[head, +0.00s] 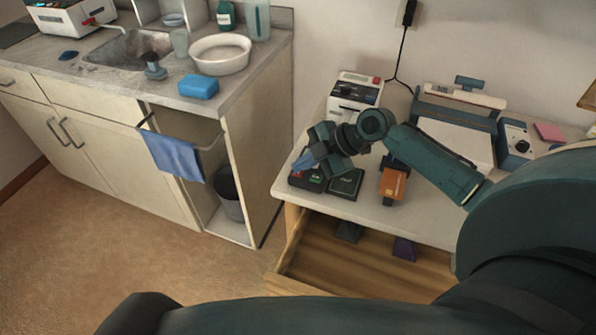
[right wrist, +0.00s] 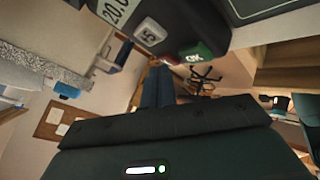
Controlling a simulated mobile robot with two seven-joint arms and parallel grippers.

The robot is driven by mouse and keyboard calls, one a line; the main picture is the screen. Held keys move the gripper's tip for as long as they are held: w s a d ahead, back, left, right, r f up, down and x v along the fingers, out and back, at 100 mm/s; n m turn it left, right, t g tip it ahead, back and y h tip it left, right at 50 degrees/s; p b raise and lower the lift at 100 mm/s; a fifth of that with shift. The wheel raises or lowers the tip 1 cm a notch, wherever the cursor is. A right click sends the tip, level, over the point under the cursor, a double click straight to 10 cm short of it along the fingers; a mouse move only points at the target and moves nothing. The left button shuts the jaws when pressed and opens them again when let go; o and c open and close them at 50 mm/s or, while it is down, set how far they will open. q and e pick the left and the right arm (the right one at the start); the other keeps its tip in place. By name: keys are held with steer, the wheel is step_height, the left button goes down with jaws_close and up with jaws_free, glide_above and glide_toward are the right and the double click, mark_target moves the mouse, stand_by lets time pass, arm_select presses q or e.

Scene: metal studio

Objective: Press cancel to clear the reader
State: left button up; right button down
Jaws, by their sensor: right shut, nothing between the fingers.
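The card reader (head: 314,186), a small dark device, sits at the left front corner of the desk top. A green patch and a bit of red show on it in the head view. In the right wrist view the reader (right wrist: 185,18) is close at the top, with a green OK key (right wrist: 196,52), a grey key (right wrist: 150,32) and a "20.0" label (right wrist: 116,9). My right gripper (head: 303,162) is shut and empty, its tips just over the reader's left part. I cannot tell whether they touch it. The cancel key is not clearly seen. My left gripper is not in view.
A dark square pad (head: 345,184) lies right of the reader, and an orange-brown box (head: 393,184) farther right. Behind stand a white-and-black machine (head: 355,90) and a scale-like device (head: 455,125). Below, a wooden drawer (head: 360,258) is open. A sink counter (head: 160,85) is at left.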

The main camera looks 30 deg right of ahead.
mark_target(303, 173)
steer(key=shift+f, duration=0.2)
stand_by(0.3)
steer(key=shift+r+p, duration=0.5)
steer(key=shift+r, duration=0.35)
steer(key=shift+r, duration=0.15)
steer(key=shift+r+p, duration=0.25)
steer(key=shift+p, duration=0.1)
step_height(303, 173, up, 4)
steer(key=p, duration=0.3)
steer(key=shift+r, duration=0.2)
steer(key=shift+f, duration=0.15)
